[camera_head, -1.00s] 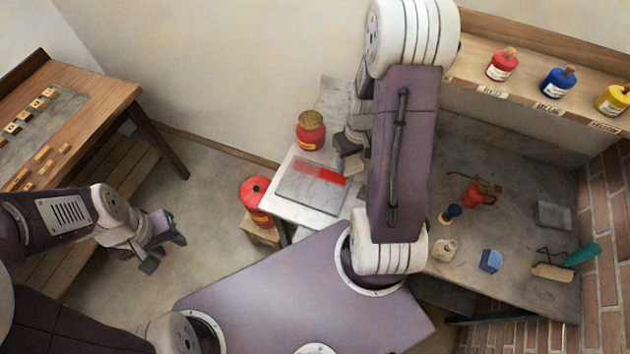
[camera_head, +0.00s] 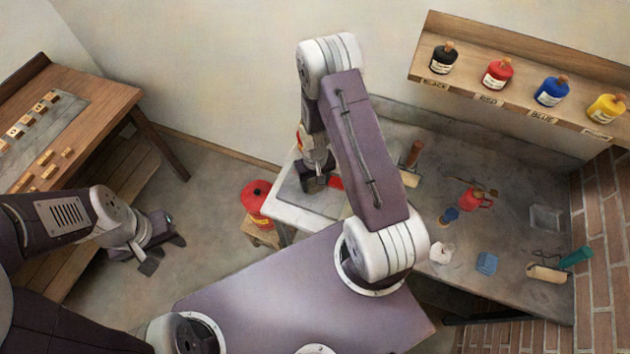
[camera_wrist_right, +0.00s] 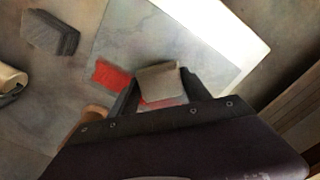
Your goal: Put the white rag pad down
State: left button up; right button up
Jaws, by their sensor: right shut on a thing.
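My right gripper (camera_head: 318,182) is low over the pale inking slab (camera_head: 290,200) on the small white table; the arm hides much of it in the head view. In the right wrist view the gripper (camera_wrist_right: 155,90) is shut on a greyish-white pad (camera_wrist_right: 158,80), taken to be the white rag pad. A red ink patch (camera_wrist_right: 110,74) lies on the slab beside the pad. Pinkish red shows just below the pad. Whether the pad touches the slab cannot be told. My left gripper (camera_head: 162,255) is open and empty over the floor at left.
A red can (camera_head: 257,196) stands on a stool by the slab table. A roller (camera_head: 412,165), a red press-like object (camera_head: 474,199), a white lump (camera_head: 441,253) and a blue pad (camera_head: 487,263) are on the grey bench. Ink bottles (camera_head: 497,74) line the shelf. A wooden table (camera_head: 105,100) stands left.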

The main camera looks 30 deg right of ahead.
jog(key=shift+s+f, duration=0.1)
jog(key=shift+f, duration=0.05)
jog(key=o, duration=1.3)
